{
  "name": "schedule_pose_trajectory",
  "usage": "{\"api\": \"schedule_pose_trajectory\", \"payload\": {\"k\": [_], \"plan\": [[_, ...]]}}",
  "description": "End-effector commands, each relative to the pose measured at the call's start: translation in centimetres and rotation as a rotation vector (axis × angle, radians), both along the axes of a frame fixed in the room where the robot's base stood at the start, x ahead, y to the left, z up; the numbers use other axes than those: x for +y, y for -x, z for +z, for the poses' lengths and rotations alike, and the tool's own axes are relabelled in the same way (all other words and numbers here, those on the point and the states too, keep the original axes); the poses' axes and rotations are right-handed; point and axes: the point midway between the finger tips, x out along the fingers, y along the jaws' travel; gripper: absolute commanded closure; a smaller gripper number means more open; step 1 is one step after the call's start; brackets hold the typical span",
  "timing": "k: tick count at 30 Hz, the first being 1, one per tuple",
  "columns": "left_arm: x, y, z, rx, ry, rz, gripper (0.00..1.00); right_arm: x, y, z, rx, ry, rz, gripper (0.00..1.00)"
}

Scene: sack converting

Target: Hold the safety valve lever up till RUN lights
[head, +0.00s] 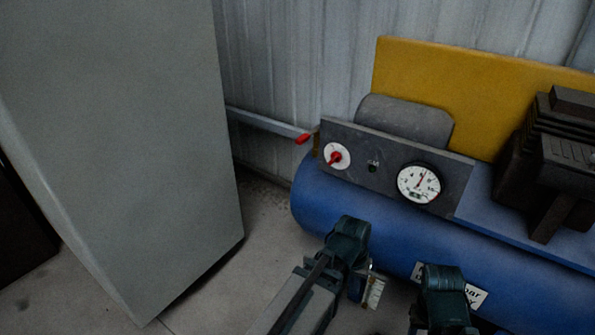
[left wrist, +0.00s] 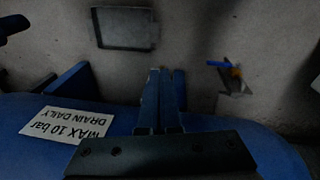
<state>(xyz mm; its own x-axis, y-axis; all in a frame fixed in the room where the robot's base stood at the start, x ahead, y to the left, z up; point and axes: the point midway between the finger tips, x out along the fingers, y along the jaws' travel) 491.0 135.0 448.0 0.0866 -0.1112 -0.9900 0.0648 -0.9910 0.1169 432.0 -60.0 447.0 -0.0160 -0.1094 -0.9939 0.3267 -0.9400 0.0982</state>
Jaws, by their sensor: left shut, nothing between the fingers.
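A small red lever-like piece (head: 303,138) shows at the left of the compressor panel (head: 345,182); I cannot tell whether it is the safety valve lever. A small dark round lamp (head: 372,168) on the panel is unlit; its lettering is too small to read surely. My left gripper (head: 358,284) is low in front of the blue tank (head: 310,202), its fingers hard to make out. In the left wrist view its fingers (left wrist: 160,98) are shut and empty, apart from a blue-handled brass fitting (left wrist: 225,66). My right arm shows before the tank's label; its fingers are not distinguishable.
The panel has a red rotary knob (head: 336,156) and a gauge (head: 419,183). A dark motor block (head: 550,150) and yellow guard (head: 430,80) stand at right. A tall grey cabinet (head: 130,130) fills the left. A shallow tray (left wrist: 125,28) lies on the floor.

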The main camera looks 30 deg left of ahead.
Motion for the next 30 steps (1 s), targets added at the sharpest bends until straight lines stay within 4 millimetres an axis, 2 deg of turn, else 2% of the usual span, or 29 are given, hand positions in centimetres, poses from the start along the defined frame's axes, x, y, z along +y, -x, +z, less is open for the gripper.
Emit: {"api": "schedule_pose_trajectory", "payload": {"k": [1,3,9,11,14,20,25,30], "plan": [[0.3,-0.4,-2.6,-0.008,0.026,0.037,1.0,0.0,0.0,-2.7,0.0,0.0,0.0,0.5],[0.6,-1.0,-4.2,-0.023,0.073,0.093,1.0,0.0,0.0,-4.5,-0.001,0.0,0.0,0.5],[1.4,-3.8,-7.6,-0.083,0.304,0.358,1.0,0.0,0.0,-9.5,-0.002,0.0,0.0,0.5],[1.9,-5.3,-7.6,-0.106,0.423,0.488,1.0,0.0,0.0,-10.7,-0.002,0.0,0.0,0.5],[3.1,-7.5,-6.1,-0.135,0.626,0.698,1.0,0.0,0.0,-11.5,-0.002,0.0,0.0,0.5],[7.5,-11.4,-0.7,-0.154,1.062,1.091,1.0,0.0,-0.1,-12.1,-0.002,0.0,0.0,0.5],[13.7,-13.3,5.0,-0.124,1.468,1.383,1.0,0.0,0.0,-12.1,-0.002,0.0,0.0,0.5],[20.8,-13.4,10.0,-0.053,1.874,1.589,1.0,0.0,0.0,-12.1,-0.002,0.0,0.0,0.5]]}}
